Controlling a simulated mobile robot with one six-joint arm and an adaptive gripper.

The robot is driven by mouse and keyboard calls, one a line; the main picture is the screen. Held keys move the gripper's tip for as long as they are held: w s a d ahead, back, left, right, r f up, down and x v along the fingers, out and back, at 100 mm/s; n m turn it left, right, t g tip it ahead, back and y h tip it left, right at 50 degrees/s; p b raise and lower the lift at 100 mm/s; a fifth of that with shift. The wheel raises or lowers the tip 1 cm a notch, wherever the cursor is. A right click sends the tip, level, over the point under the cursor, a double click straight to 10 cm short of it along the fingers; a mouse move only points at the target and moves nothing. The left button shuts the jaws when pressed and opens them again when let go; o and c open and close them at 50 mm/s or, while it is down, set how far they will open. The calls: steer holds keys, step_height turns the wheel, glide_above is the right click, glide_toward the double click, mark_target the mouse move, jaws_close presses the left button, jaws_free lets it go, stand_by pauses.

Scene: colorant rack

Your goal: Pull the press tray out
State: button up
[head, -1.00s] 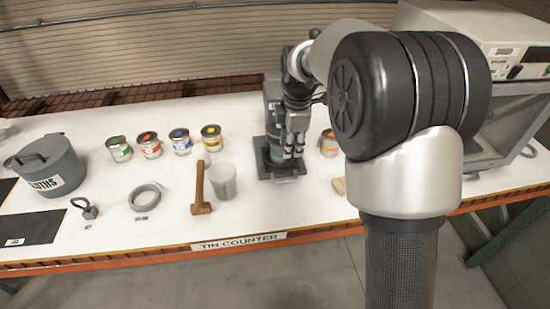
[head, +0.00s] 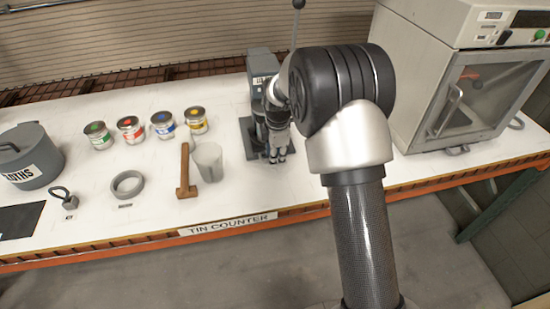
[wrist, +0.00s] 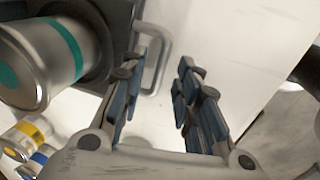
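The grey press (head: 263,70) stands at the back middle of the white counter, its dark base (head: 250,150) partly hidden by my arm. In the wrist view a tin with a teal band (wrist: 50,60) stands on a dark plate (wrist: 110,15), which seems to be the press tray. A grey loop handle (wrist: 163,50) sticks out from the plate's edge. My gripper (head: 276,158) points down at the front of the press. In the wrist view my gripper (wrist: 162,68) is open, its fingers apart on either side of the handle's line. I cannot tell the depth between them.
Several paint tins (head: 163,126), a hammer (head: 186,175), a clear cup (head: 208,162) and a grey ring (head: 127,184) lie left of the press. A grey pot (head: 28,160) is far left. A glass-doored oven (head: 470,95) stands right.

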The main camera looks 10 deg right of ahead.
steer(key=shift+w+f, duration=0.1)
steer(key=shift+f, duration=0.35)
jaws_close()
stand_by(0.6)
